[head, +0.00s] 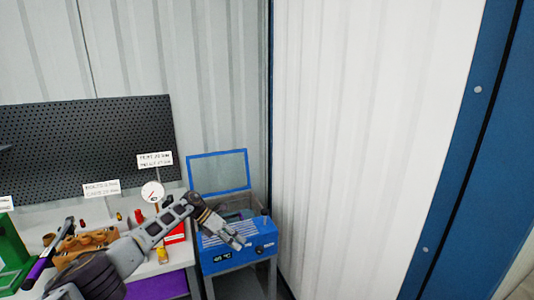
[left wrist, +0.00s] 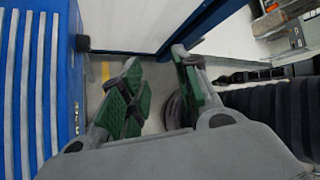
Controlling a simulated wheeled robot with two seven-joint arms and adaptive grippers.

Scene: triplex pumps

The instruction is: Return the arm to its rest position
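My left arm reaches in from the lower left of the head view, over the table. Its gripper (head: 237,239) is in front of the blue box-shaped machine (head: 222,262); I cannot tell whether they touch. In the left wrist view the green-padded fingers of the left gripper (left wrist: 157,80) stand apart, with nothing held between them. My right gripper is in neither view.
The machine's blue-framed lid (head: 219,172) stands raised. The white table (head: 180,262) holds a dial gauge (head: 152,192), a brown part (head: 85,241) and small coloured parts. A black perforated board (head: 80,150) stands behind. In the left wrist view a blue ribbed panel (left wrist: 65,80) is at left.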

